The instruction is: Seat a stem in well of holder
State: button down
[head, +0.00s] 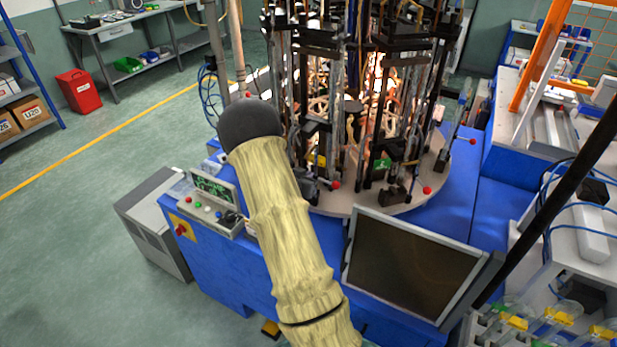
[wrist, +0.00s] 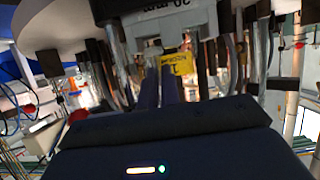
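My gripper in the wrist view (wrist: 160,85) has two dark blue fingers side by side with a narrow gap. They point at a yellow tag (wrist: 178,64) marked 1 on the machine, below a grey metal block (wrist: 160,30). Whether anything is held between the fingertips is not clear. In the head view my gripper is hidden behind the dark rounded end of my arm, which reaches to the left front of the round machine (head: 360,202). No stem and no holder well can be made out for certain.
A monitor (head: 412,262) stands right of my arm, a control box (head: 208,205) left. A rack with yellow-capped glass pieces (head: 556,318) is at lower right.

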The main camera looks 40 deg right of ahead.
jog(key=shift+f+b, duration=0.45)
jog(key=shift+f, duration=0.1)
jog(key=c, duration=1.9)
grip_release()
jog(key=shift+p+v, duration=0.6)
jog(key=shift+v, duration=1.7)
jog(key=shift+d, duration=0.1)
jog(key=o, duration=0.6)
jog(key=shift+c, duration=0.2)
jog(key=shift+r, duration=0.1)
